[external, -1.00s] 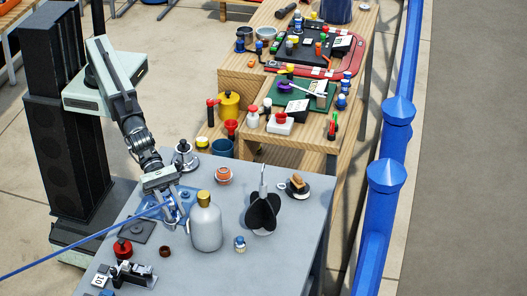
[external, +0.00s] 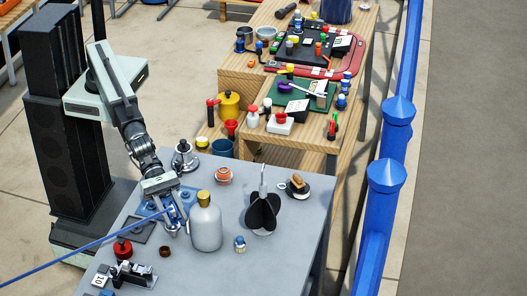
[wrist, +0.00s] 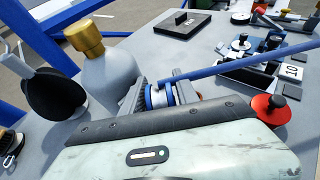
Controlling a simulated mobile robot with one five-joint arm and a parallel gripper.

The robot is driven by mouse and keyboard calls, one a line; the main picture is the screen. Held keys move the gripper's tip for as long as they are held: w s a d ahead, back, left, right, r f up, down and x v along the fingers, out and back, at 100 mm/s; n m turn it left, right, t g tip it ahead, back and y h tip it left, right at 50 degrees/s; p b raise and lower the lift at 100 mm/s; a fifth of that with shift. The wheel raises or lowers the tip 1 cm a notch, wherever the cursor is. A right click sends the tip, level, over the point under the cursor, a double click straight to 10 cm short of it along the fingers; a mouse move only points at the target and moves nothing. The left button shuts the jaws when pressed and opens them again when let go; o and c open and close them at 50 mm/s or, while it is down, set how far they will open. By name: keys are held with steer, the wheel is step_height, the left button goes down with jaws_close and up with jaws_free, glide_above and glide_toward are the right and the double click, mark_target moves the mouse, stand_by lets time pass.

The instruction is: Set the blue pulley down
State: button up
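My gripper (external: 173,224) points down at the grey table (external: 285,190), left of a grey bottle with a gold cap (external: 205,225). In the wrist view my gripper (wrist: 163,93) has the blue pulley (wrist: 157,95), a small blue and white wheel, between its fingers. The fingers look shut on it. The pulley's underside is hidden, so I cannot tell whether it touches the table. A translucent blue plate (external: 186,193) lies just behind my gripper.
A long blue bar or line (external: 80,252) runs from the lower left up to my gripper. The bottle (wrist: 108,75) is close beside the fingers.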

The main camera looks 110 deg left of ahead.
steer(key=p+v, duration=0.2)
steer(key=v, duration=0.5)
steer(key=shift+a, duration=0.1)
